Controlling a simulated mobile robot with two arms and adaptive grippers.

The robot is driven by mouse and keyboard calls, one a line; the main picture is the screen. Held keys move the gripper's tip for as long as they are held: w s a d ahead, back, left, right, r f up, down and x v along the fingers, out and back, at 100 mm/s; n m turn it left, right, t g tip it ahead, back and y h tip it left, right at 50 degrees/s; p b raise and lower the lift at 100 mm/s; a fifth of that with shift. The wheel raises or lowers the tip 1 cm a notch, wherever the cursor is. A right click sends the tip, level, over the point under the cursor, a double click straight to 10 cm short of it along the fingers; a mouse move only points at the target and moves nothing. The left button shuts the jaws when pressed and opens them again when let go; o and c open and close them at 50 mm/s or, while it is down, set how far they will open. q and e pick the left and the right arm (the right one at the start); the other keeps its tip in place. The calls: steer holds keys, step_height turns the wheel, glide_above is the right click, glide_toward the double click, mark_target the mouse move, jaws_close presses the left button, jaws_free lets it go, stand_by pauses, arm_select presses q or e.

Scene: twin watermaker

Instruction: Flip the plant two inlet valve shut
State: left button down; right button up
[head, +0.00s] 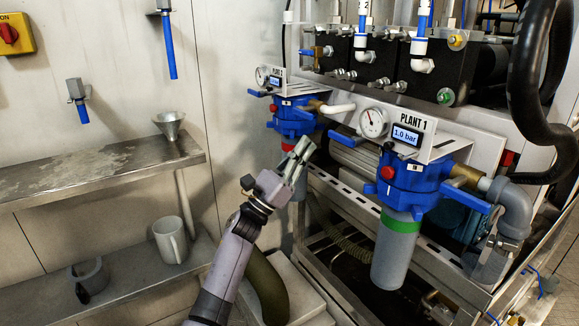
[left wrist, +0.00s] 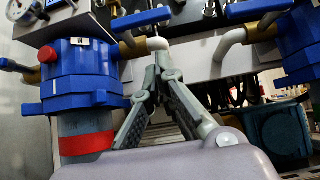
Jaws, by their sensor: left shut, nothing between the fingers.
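The rear filter unit has a blue housing (head: 290,117) with a red button, left of and behind the PLANT 1 unit (head: 412,185). In the left wrist view its blue housing (left wrist: 85,75) has a red band below. A blue lever (head: 260,93) sticks out at its left in the head view. Another blue lever (left wrist: 142,18) lies over a brass fitting (left wrist: 131,46) right of the housing in the left wrist view. I cannot tell which is the inlet. My left gripper (head: 303,147) is shut and empty, just right of and below that housing; its tips (left wrist: 157,62) show below the brass fitting. My right gripper is out of view.
PLANT 1's blue lever (head: 465,201) and grey elbow pipe (head: 512,208) stand at the right. The metal frame (head: 345,205) runs beneath both units. A steel shelf (head: 105,172) holds a funnel (head: 169,124); a mug (head: 170,240) sits lower left.

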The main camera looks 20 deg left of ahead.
mark_target(306, 113)
arm_select(q)
step_height(306, 113, up, 3)
steer(key=shift+a+r, duration=0.1)
steer(key=shift+s+a+n+p, duration=0.1)
steer(key=shift+n+p, duration=0.2)
